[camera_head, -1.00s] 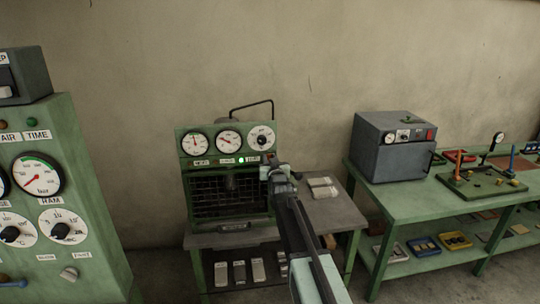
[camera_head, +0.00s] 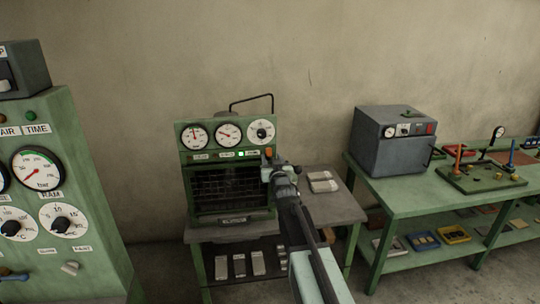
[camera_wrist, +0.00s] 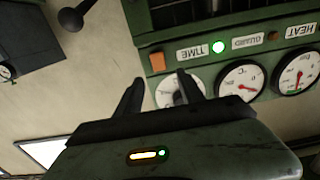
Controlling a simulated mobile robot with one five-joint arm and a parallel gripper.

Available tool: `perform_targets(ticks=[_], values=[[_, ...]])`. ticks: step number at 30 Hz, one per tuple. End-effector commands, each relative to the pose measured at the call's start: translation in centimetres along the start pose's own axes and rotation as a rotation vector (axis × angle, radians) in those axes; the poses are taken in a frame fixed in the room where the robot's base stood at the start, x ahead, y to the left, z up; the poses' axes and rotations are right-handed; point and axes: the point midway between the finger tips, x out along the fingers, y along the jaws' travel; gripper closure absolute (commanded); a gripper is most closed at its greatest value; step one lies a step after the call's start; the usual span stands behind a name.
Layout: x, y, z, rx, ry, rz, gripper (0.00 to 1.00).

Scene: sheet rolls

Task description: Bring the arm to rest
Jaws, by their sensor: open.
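My gripper (camera_head: 281,172) is raised at the right side of the green gauge machine (camera_head: 184,168), with my arm reaching up from the bottom of the head view. In the wrist view my gripper (camera_wrist: 158,88) is open, its two dark fingers apart with nothing between them. Behind the fingers is the machine's panel (camera_wrist: 172,34), with dials, an orange button and a lit lamp by the TIME label. I cannot tell the exact gap between the fingers and the panel.
The machine stands on a grey-topped table (camera_head: 330,207) with a pale stack (camera_head: 322,182) on it. A green control cabinet (camera_head: 85,240) stands at left. A green bench (camera_head: 395,200) at right bears a grey oven (camera_head: 393,140) and a fixture board (camera_head: 482,178).

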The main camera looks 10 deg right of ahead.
Motion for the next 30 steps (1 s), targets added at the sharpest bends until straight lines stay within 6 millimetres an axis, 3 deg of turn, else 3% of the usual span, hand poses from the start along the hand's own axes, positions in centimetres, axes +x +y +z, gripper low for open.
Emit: perform_targets(ticks=[1,3,12,15,17,19,23,27,30], values=[[-1.4,0.0,0.0,0.000,0.000,0.000,0.55],[-2.2,0.0,0.0,0.000,0.000,0.000,0.55],[-2.3,0.1,0.0,0.001,0.000,0.001,0.55],[-3.5,0.0,0.2,0.000,-0.009,0.000,0.55],[-4.7,0.0,2.1,0.000,-0.086,0.000,0.55],[-6.6,-0.1,5.4,-0.001,-0.228,-0.002,0.55],[-12.4,-0.1,13.0,-0.002,-0.577,-0.004,0.55],[-21.6,-0.1,19.9,-0.002,-0.990,-0.004,0.55],[-28.2,-0.1,22.6,-0.002,-1.246,-0.003,0.55]])
